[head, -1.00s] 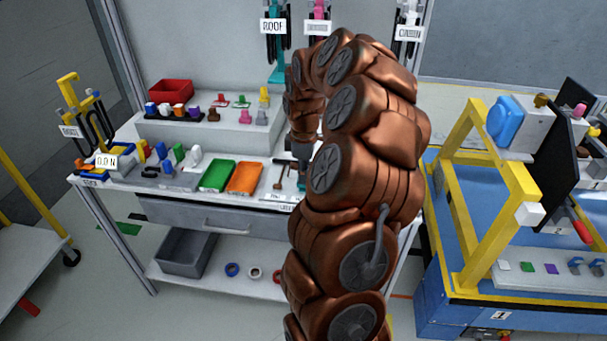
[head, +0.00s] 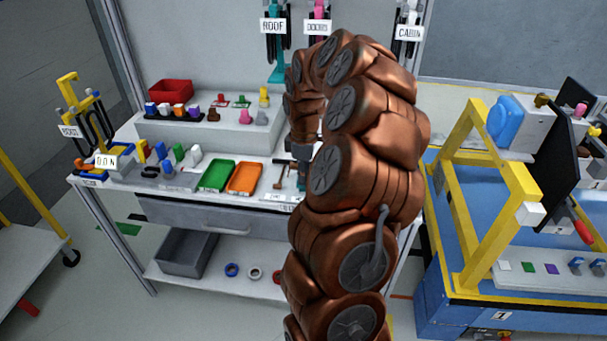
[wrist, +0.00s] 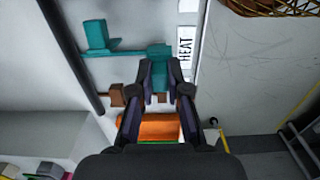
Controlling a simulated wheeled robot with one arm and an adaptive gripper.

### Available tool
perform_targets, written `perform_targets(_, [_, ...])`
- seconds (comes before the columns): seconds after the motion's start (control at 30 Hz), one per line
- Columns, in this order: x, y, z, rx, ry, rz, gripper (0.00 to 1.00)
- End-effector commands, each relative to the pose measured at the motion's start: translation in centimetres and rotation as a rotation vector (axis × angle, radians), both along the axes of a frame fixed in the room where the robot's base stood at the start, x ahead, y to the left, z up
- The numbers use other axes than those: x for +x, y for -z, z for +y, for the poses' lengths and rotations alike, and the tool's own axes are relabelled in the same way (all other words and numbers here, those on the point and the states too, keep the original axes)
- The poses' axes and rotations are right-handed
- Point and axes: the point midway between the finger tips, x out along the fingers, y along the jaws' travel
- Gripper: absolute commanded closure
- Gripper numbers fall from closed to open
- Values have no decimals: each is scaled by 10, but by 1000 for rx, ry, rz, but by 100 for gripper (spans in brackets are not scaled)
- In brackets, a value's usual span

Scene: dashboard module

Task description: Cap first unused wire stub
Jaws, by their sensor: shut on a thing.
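In the wrist view my gripper (wrist: 159,72) is shut on the lower end of a teal tool (wrist: 158,54), which shows between the fingertips. A teal block (wrist: 96,36) lies to its left, joined by a teal bar. A label reading HEAT (wrist: 186,47) is just right of the fingertips. In the head view my gripper is low over the right end of the workbench (head: 215,205), largely hidden by my copper arm. I cannot make out a wire stub or a cap for it in either view.
A green tray (head: 216,176) and an orange tray (head: 244,178) lie left of my gripper. A raised shelf behind holds a red bin (head: 170,91) and small coloured parts. A yellow frame (head: 475,190) stands on a blue bench at the right.

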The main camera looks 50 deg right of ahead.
Motion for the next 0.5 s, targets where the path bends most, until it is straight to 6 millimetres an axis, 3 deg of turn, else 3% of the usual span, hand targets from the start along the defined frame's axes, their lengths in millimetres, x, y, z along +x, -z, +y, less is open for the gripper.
perform_targets(0.5, [0,11,0,-1,0,1,98])
